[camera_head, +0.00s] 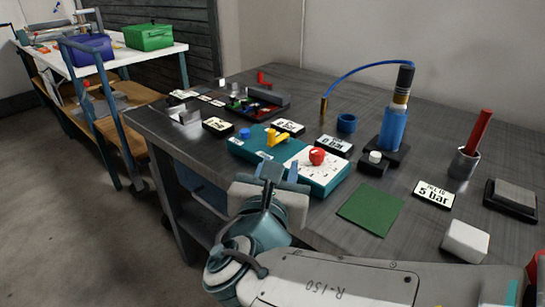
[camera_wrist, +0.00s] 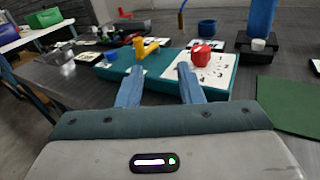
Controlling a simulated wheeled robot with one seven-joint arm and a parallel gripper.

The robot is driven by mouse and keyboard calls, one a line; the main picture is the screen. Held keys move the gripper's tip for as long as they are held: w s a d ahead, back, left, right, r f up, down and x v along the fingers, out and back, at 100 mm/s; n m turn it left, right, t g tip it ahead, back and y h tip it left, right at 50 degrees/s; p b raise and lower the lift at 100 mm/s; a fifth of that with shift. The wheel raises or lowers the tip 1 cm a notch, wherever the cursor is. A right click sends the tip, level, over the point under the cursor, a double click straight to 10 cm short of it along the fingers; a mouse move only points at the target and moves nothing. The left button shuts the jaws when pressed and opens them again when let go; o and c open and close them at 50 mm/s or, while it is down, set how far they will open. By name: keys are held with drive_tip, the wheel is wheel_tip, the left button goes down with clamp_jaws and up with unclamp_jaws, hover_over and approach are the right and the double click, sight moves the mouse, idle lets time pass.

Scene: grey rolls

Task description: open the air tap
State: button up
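A teal control box (camera_head: 325,187) lies on the dark table. It carries a yellow lever-shaped tap (camera_head: 276,137), a red round knob (camera_head: 317,156) on a white dial plate, and a small blue knob (camera_head: 245,133). In the wrist view the yellow tap (camera_wrist: 144,47) stands ahead, left of the red knob (camera_wrist: 201,54). I cannot read which control is marked for air, but the yellow one looks like a tap. My gripper (camera_wrist: 159,88) is open and empty, its two blue fingers apart at the box's near edge. In the head view my gripper (camera_head: 281,172) hides part of the box.
A blue cylinder (camera_head: 393,128) with a looping hose stands behind right. Sign cards, including a "5 bar" card (camera_head: 433,195), a blue ring (camera_head: 346,122), a metal cup with a red rod (camera_head: 464,162) and a white block (camera_head: 465,241) stand around. A green mat (camera_head: 371,208) lies right.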

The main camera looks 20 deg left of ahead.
sight(271, 135)
drive_tip(key=shift+n+y, duration=0.8)
drive_tip(key=shift+n, duration=0.1)
drive_tip(key=b+x, duration=0.1)
drive_tip(key=x, duration=0.3)
drive_tip(key=a+b+x, duration=0.1)
drive_tip(key=x, duration=0.3)
drive_tip(key=a+b+x, duration=0.1)
drive_tip(key=x, duration=0.4)
drive_tip(key=shift+s+a+b, duration=0.15)
drive_tip(key=shift+s+b, duration=0.15)
drive_tip(key=shift+s, duration=0.05)
clamp_jaws()
